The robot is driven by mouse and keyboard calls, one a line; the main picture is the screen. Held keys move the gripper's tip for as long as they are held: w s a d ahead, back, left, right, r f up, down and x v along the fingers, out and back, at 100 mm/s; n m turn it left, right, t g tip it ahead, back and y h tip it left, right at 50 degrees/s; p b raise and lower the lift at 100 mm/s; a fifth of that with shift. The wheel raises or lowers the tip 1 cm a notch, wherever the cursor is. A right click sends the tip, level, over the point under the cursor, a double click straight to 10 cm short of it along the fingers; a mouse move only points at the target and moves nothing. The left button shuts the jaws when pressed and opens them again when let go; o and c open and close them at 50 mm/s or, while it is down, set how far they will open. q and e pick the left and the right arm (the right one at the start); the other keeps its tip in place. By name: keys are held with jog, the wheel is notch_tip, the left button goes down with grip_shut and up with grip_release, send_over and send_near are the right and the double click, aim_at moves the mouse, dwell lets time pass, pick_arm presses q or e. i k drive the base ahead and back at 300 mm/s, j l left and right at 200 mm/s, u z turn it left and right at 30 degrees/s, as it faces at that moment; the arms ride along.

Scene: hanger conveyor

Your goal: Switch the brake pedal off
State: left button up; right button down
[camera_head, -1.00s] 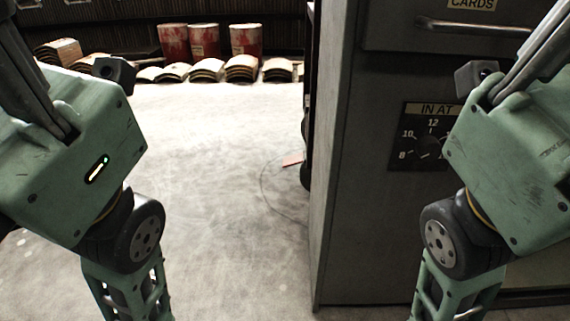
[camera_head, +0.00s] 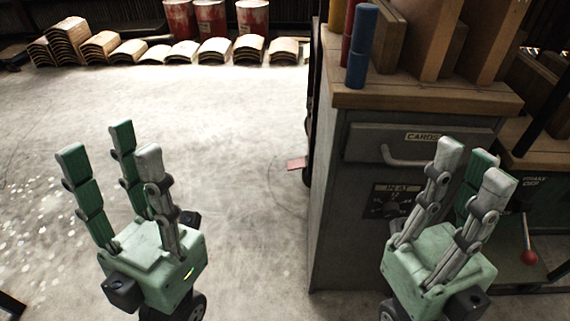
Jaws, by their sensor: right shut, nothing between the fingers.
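A label reading "OFF" below a partly legible word (camera_head: 534,181) is on a dark green panel at the right. Below it a thin lever ends in a red ball knob (camera_head: 528,257); my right gripper stands to its left, apart from it in the picture. I cannot tell whether this lever is the brake pedal. My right gripper (camera_head: 470,165) points up in front of the grey cabinet, shut and empty. My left gripper (camera_head: 113,150) points up over the bare floor at the left, its fingers spread and empty. A small reddish plate (camera_head: 297,164) sticks out by the cabinet's left side.
The grey cabinet (camera_head: 335,225) has a "CARDS" drawer (camera_head: 365,145) and an "IN AT" dial (camera_head: 392,203). Its wooden top (camera_head: 430,98) bears coloured cylinders and boards. Red drums (camera_head: 210,18) and curved stacks (camera_head: 100,46) stand at the back left. The floor between is clear.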

aim_at(302, 162)
jog(key=u, duration=1.1)
jog(key=i, duration=4.8)
jog(key=z, duration=4.15)
